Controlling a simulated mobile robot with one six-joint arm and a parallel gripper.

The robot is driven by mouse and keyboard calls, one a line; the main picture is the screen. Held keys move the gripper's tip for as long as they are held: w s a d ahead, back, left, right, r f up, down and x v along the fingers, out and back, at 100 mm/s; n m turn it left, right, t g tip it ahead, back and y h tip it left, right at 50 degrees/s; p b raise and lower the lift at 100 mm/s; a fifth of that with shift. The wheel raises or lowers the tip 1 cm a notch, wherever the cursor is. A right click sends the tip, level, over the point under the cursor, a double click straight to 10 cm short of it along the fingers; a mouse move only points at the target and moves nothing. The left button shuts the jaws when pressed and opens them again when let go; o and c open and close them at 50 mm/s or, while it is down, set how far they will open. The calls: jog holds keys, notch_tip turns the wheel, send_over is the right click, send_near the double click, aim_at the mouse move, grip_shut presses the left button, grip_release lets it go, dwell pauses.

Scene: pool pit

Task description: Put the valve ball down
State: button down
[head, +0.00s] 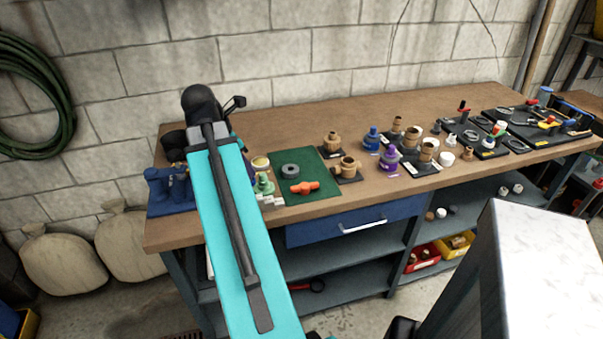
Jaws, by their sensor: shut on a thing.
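My teal arm reaches over the left part of the wooden workbench (285,127). Its dark wrist is above the bench near the wall. My gripper's fingers are hidden behind the arm, so I cannot see what they hold. I cannot make out the valve ball in the head view. A green mat (320,175) lies on the bench just right of the arm. On it are a grey ring (290,170) and an orange handle-like part (304,187). A green fitting (264,184) and a yellow-topped pot (260,163) stand at its left side, close to the arm.
A blue vise (167,184) is left of the arm. Brass fittings (348,167), a blue fitting (372,138) and a purple fitting (389,159) stand right of the mat. Black trays with tools fill the far right. The bench's back strip by the block wall is clear.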

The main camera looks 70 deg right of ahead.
jog(key=s+d+m, duration=0.1)
jog(key=s+d, duration=0.1)
jog(key=s, duration=0.4)
jog(key=s+d+m+g, duration=0.1)
jog(key=s+d, duration=0.2)
jog(key=s, duration=0.3)
jog(key=s+d+r+b, duration=0.1)
jog(key=s+d, duration=0.1)
jog(key=s, duration=0.5)
jog(key=shift+d+m+y, duration=0.4)
jog(key=shift+d, duration=0.1)
jog(key=w+d, duration=0.3)
jog(key=d, duration=0.3)
jog(key=w+d+f+p, duration=0.1)
jog(key=w+d, duration=0.3)
jog(key=d, duration=0.2)
jog(key=shift+d+f, duration=0.15)
jog(key=shift+d, duration=0.2)
jog(key=shift+w+d+f+p, duration=0.1)
jog(key=shift+d+f+p, duration=0.15)
jog(key=shift+f, duration=0.35)
jog(key=shift+w+d+f+p, duration=0.1)
jog(key=shift+f+p, duration=0.1)
jog(key=shift+f, duration=0.4)
jog(key=shift+w+d+f+p, duration=0.1)
jog(key=shift+d+f+p, duration=0.15)
jog(key=shift+f, duration=0.35)
jog(key=shift+a, duration=0.1)
